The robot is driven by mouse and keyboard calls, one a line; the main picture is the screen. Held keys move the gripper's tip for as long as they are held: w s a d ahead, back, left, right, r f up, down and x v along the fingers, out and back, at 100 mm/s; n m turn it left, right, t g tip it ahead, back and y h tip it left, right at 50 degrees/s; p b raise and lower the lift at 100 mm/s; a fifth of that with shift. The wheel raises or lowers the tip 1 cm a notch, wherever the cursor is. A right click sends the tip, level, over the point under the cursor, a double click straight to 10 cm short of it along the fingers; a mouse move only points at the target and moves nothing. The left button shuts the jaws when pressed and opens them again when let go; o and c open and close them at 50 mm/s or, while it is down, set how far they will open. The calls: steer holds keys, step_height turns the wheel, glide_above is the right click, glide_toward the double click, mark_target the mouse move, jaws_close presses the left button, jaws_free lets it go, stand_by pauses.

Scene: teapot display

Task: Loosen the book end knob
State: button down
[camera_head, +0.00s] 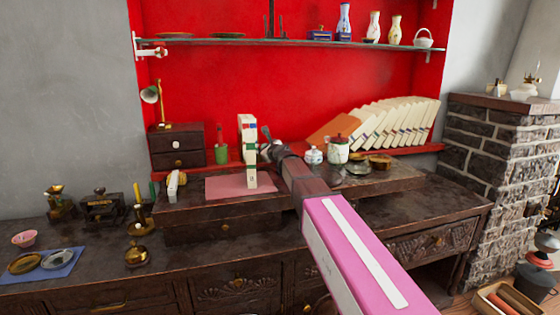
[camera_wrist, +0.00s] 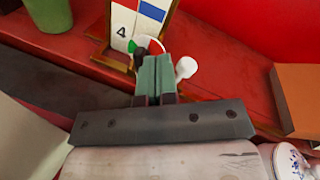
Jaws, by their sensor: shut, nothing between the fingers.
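A book end assembly holds upright white books (camera_head: 248,140) with coloured bands on the raised desk top. In the wrist view the book (camera_wrist: 122,22) bears a "4" and a blue patch. A round dial in green, white and red (camera_wrist: 150,42) sits at its foot, and a white knob (camera_wrist: 186,67) sticks out to the right of the fingers. My gripper (camera_wrist: 156,68) is shut and empty, with its fingertips at the dial and left of the knob. I cannot tell whether they touch. In the head view my gripper (camera_head: 266,147) is at the books' right side, and the knob is not clear.
A white teapot (camera_head: 338,150) and small jar (camera_head: 313,155) stand right of my arm. An orange book (camera_head: 333,129) leans beside a row of pale books (camera_head: 398,122). A green cup (camera_head: 221,153) stands left. A glass shelf (camera_head: 270,42) runs above.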

steer(key=shift+a+r, duration=0.1)
steer(key=shift+r, duration=0.1)
stand_by(0.6)
steer(key=shift+d+r, duration=0.25)
steer(key=shift+d, duration=0.05)
steer(key=shift+s+d, duration=0.3)
steer(key=shift+s, duration=0.65)
steer(key=shift+s+d, duration=0.25)
steer(key=shift+s, duration=0.75)
steer(key=shift+s+d, duration=0.3)
steer(key=shift+s, duration=0.65)
steer(key=shift+s+d+f, duration=0.35)
steer(key=shift+d+f, duration=0.05)
steer(key=shift+d, duration=0.15)
steer(key=shift+w+a, duration=0.35)
steer(key=shift+w, duration=0.8)
steer(key=shift+w+a, duration=0.3)
steer(key=shift+w, duration=0.85)
steer(key=shift+w+a, duration=0.35)
steer(key=shift+w, duration=0.8)
steer(key=shift+s+a+f, duration=0.2)
steer(key=shift+a, duration=0.35)
